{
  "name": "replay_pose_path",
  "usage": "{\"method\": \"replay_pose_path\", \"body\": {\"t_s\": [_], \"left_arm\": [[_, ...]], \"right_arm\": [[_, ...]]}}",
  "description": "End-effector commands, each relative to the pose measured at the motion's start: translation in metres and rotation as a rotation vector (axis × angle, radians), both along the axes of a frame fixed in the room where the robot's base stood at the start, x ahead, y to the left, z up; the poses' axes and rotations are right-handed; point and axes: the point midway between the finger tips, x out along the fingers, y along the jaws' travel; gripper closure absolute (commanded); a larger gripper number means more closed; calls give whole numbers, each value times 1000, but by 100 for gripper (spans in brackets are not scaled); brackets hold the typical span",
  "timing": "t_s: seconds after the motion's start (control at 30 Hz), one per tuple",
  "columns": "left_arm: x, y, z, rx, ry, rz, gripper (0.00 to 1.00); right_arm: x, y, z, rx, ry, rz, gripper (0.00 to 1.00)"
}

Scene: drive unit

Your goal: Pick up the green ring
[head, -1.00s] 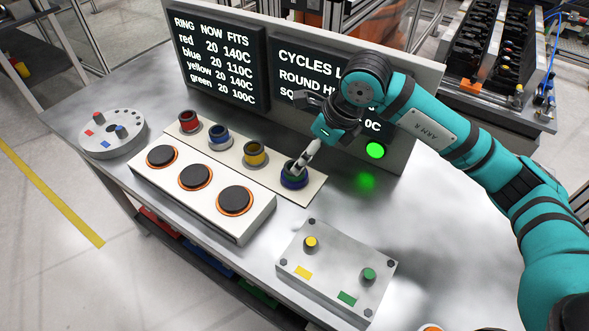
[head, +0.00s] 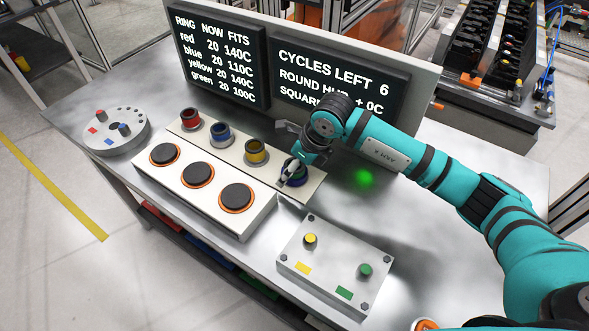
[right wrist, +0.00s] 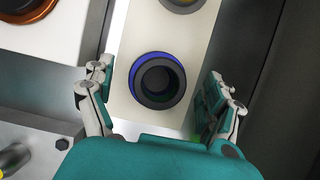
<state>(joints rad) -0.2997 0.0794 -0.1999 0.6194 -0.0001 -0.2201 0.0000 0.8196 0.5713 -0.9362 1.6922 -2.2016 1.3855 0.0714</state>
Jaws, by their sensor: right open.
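A row of ringed pieces stands on a pale strip (head: 318,181): red (head: 190,119), blue (head: 221,134), yellow (head: 256,152), and a fourth piece (head: 297,181) at the right end. In the head view the fourth piece is partly hidden by my right gripper (head: 291,171). In the right wrist view it is a dark round ring (right wrist: 155,102) with a blue rim around it; I cannot make out clear green on it. My right gripper's open fingers (right wrist: 160,78) stand on either side of it, apart from it, with nothing held. My left gripper is not in view.
A white box with round black pads (head: 198,173) lies left of the strip. A grey block with yellow and green knobs (head: 334,264) is in front. A round dial plate (head: 117,132) stands far left. Behind the strip is an upright display panel (head: 425,80).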

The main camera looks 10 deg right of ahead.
Motion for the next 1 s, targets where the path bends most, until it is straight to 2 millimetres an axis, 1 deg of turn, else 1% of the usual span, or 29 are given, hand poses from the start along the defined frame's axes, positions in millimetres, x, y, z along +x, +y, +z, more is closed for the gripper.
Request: {"method": "replay_pose_path", "body": {"t_s": [0.03, 0.07, 0.6, 0.63, 0.87, 1.0], "left_arm": [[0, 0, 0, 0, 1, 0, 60], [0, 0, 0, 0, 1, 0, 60], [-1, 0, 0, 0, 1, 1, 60], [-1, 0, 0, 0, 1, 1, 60], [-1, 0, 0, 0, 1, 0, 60], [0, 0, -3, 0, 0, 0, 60]], "right_arm": [[0, 0, 0, 0, 0, 0, 13], [0, 0, 0, 0, 0, 0, 17], [0, 0, 1, 0, 0, 0, 87], [1, 0, 2, 1, -3, 0, 89], [1, 0, 2, 1, -3, 0, 89], [1, 0, 7, 2, -3, 0, 89]]}}
